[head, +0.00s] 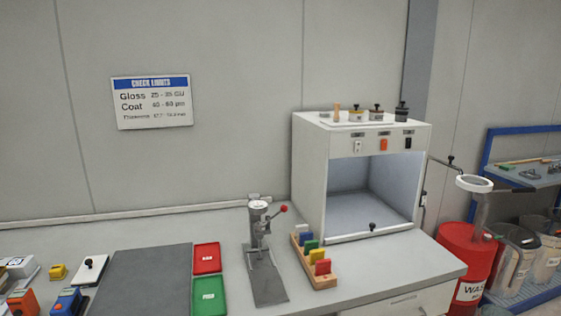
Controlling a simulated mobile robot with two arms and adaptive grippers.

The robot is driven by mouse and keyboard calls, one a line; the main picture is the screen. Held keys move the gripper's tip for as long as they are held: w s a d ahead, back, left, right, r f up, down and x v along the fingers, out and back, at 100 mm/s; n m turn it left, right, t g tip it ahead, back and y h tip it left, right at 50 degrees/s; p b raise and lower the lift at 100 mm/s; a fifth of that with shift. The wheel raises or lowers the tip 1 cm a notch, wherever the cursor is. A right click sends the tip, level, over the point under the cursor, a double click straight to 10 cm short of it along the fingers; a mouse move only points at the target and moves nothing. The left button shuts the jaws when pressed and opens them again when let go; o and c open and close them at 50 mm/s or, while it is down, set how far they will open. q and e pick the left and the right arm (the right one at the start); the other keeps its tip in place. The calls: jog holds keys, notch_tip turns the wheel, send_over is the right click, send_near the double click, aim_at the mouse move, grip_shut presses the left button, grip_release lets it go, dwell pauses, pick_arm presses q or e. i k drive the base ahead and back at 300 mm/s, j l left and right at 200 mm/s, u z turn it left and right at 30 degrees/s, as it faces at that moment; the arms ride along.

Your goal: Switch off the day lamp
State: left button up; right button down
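A white viewing booth (311,178) with an open front stands on the bench at the right of centre. Its interior (365,190) looks pale bluish grey and fairly evenly lit. Three switches sit in a row on the panel above the opening: a white one (358,146), an orange one (384,145) and a black one (408,143). Their labels are too small to read, so I cannot tell which belongs to the day lamp. Neither of my grippers shows in the head view.
A gauge stand (263,265) with a red-tipped lever and a wooden rack (318,281) of coloured cards stand before the booth. Red (207,257) and green (210,295) trays lie left. A red bin (466,255) stands right. Knobbed items top the booth.

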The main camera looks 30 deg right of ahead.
aim_at(358, 145)
jog(key=z, duration=1.3)
jog(key=i+u, duration=0.15)
jog(key=i, duration=0.4)
jog(key=i+l+u, duration=0.1)
jog(key=i, duration=0.4)
